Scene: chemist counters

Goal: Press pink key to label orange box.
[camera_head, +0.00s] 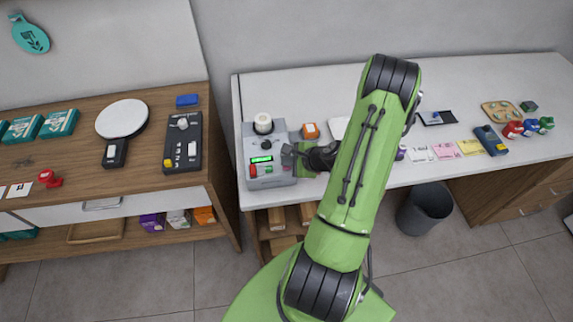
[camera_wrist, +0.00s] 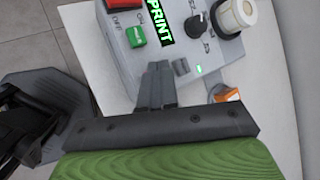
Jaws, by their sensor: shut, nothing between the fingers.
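A grey label machine (camera_head: 283,177) stands at the left end of the white counter. Its lit green display reads PRINT in the wrist view (camera_wrist: 160,22). It has a red switch (camera_wrist: 125,4), a green switch (camera_wrist: 136,36), a black knob (camera_wrist: 197,24) and a small grey key (camera_wrist: 181,67). No pink key shows; my fingers hide part of the machine's face. The orange box (camera_head: 310,131) stands on the counter just right of the machine, and partly shows in the wrist view (camera_wrist: 229,95). My gripper (camera_head: 287,152) is shut and empty, its fingertips (camera_wrist: 154,68) at the machine's front; contact cannot be told.
A white roll (camera_head: 263,123) tops the machine. Pink and yellow cards (camera_head: 445,151), a blue device (camera_head: 491,140) and small coloured bottles (camera_head: 530,126) lie further right. A wooden counter (camera_head: 75,170) stands at left, with a gap between. A bin (camera_head: 424,207) is below.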

